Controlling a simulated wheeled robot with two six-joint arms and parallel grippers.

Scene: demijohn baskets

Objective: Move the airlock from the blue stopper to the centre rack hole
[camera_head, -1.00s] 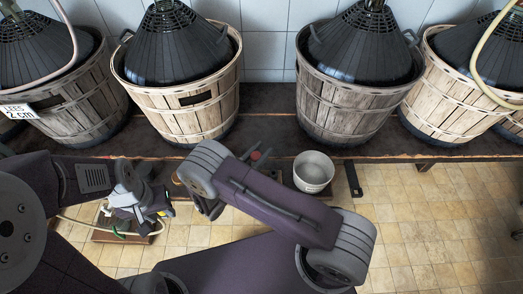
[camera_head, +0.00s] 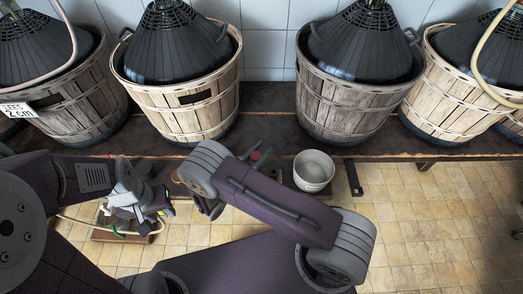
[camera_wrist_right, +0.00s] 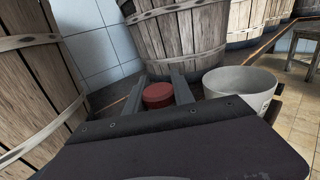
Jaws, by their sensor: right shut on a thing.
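My right gripper (camera_head: 262,156) is low over the bench, left of the white bowl, mostly hidden behind my own arm in the head view. In the right wrist view its two fingers (camera_wrist_right: 165,92) are on either side of a round red-topped thing (camera_wrist_right: 157,95), and it is shut on it. I cannot tell for sure that this is the airlock; its lower part is hidden. My left gripper (camera_head: 160,217) is at the left, over a small wooden board; its fingers are too small to read. I cannot make out the blue stopper or the centre rack hole.
The white bowl (camera_head: 313,172) stands near the bench's front edge, right of the right gripper, and shows in the wrist view (camera_wrist_right: 240,88). Slatted baskets (camera_head: 190,108) with dark-covered demijohns line the back of the bench (camera_head: 262,130). The wooden board (camera_head: 105,237) at left carries a cable.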

